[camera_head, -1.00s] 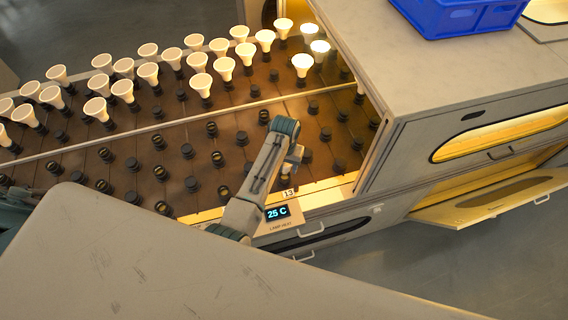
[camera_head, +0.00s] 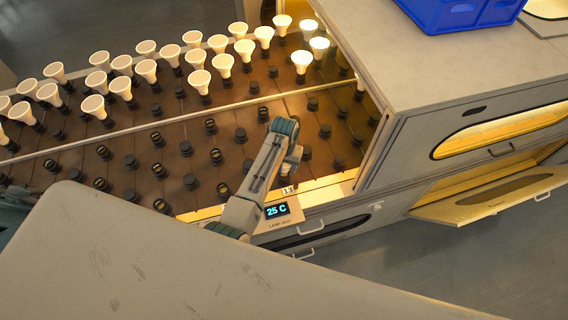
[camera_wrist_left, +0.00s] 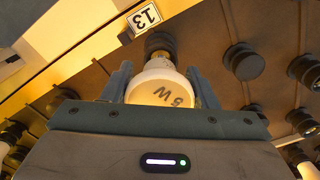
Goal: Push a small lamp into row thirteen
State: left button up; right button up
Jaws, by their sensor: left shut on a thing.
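My left gripper (camera_head: 290,170) is over the near edge of the brown socket board, beside the label 13 (camera_head: 288,190). The lamp's base points at a dark socket (camera_wrist_left: 159,44) right by the label 13 (camera_wrist_left: 144,18). I cannot tell how far the base is in the socket. In the head view my arm mostly hides the lamp. My right gripper is not in view.
Several white lamps (camera_head: 199,81) stand in the far rows, some lit. Empty dark sockets (camera_head: 186,149) fill the near rows. A grey cabinet (camera_head: 420,80) with a blue crate (camera_head: 455,14) stands at the right. A display (camera_head: 277,210) reads 25 C.

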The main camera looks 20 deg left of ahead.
pick_arm(q)
jog(key=shift+f+b, duration=0.45)
jog(key=shift+f, duration=0.5)
jog(key=o, duration=1.1)
jog(key=shift+c, duration=0.2)
notch_tip(320, 180, up, 10)
jog(key=shift+b, duration=1.25)
jog(key=shift+r, duration=0.4)
